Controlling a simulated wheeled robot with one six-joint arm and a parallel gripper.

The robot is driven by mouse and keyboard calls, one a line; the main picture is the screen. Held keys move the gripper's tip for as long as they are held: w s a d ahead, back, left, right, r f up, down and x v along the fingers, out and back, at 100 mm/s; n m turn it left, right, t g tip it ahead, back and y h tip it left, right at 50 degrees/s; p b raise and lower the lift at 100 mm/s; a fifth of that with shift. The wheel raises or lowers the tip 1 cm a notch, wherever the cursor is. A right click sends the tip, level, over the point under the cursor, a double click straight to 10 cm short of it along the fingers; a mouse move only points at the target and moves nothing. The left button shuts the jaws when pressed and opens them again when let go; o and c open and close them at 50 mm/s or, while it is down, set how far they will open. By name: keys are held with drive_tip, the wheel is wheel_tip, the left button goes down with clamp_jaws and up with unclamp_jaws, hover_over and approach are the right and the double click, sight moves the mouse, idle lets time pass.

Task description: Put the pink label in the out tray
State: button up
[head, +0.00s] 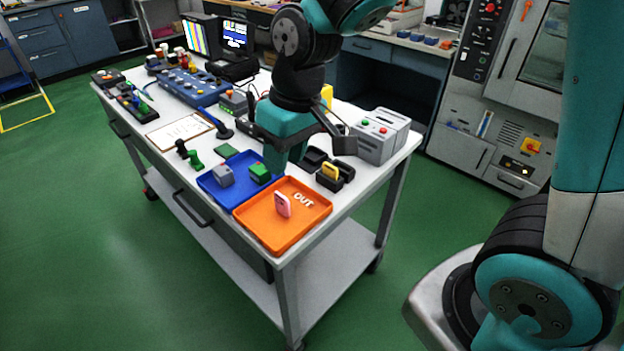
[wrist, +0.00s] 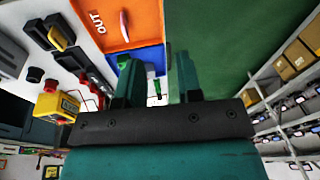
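The pink label (head: 282,204) stands on edge in the orange out tray (head: 262,238), which is marked OUT. In the wrist view the pink label (wrist: 124,25) also shows inside the orange tray (wrist: 142,10). My gripper (head: 283,165) hangs above the blue tray, just behind the orange one and apart from the label. In the wrist view my gripper (wrist: 158,80) has its two teal fingers spread with a gap between them, and nothing is held.
A blue tray (head: 208,188) holding a grey block (head: 222,175) and a green block (head: 260,173) adjoins the orange tray. Black holders, one with a yellow piece (head: 330,171), and a grey box (head: 376,148) stand to the right. A clipboard (head: 180,131) lies behind left.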

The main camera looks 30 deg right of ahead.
drive_tip(key=s+a+r+n+y, duration=0.1)
drive_tip(key=s+r, duration=0.1)
drive_tip(key=s, duration=0.5)
drive_tip(key=s+a+r+n+g+y, duration=0.1)
drive_tip(key=s+r, duration=0.2)
drive_tip(key=s, duration=0.5)
drive_tip(key=shift+a+r, duration=0.15)
drive_tip(key=shift+r, duration=0.2)
drive_tip(key=shift+s, duration=0.1)
